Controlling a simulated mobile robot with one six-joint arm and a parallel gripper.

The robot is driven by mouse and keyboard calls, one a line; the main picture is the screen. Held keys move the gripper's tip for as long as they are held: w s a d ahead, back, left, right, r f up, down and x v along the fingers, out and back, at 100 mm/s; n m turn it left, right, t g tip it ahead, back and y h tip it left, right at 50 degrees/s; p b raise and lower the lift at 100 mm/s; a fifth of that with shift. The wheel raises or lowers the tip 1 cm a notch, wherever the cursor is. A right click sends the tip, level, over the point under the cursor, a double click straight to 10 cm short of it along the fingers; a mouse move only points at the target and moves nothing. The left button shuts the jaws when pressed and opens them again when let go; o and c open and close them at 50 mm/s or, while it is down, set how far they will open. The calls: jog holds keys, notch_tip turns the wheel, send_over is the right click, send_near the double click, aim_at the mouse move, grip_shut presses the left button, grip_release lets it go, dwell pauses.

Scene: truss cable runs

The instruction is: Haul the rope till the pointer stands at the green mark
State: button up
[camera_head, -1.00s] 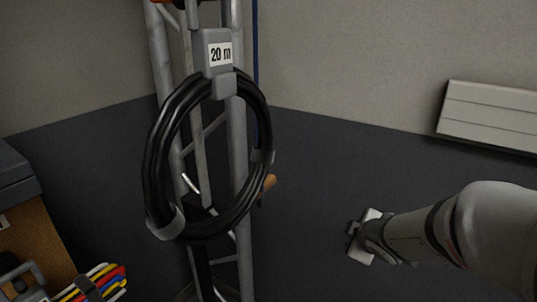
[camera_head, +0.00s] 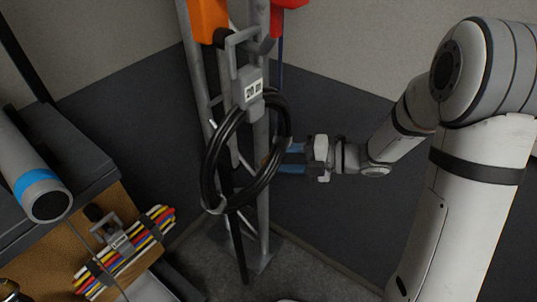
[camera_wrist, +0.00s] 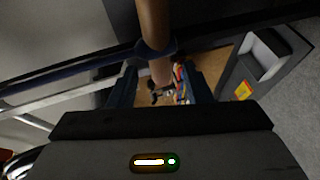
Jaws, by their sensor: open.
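My gripper (camera_head: 288,158) is open in the head view, level with the right side of the black cable coil, its blue fingers pointing left toward the truss. In the wrist view my gripper (camera_wrist: 160,84) has one dark finger on each side. A wooden handle (camera_wrist: 154,22) with a dark collar reaches down toward the gap between them; contact cannot be told. The blue rope (camera_wrist: 60,82) crosses the left of the wrist view. It hangs beside the truss in the head view (camera_head: 281,62). No pointer or green mark is visible.
The black coil (camera_head: 210,165) with a "20 m" tag hangs on the grey truss (camera_head: 264,225), in front of part of it. At left is a wooden board (camera_head: 125,205) with coloured cables (camera_head: 120,252).

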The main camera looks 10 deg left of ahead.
jog(key=x, duration=0.6)
jog(key=shift+w, duration=0.15)
jog(key=shift+c, duration=0.3)
grip_shut()
jog(key=shift+f, duration=0.1)
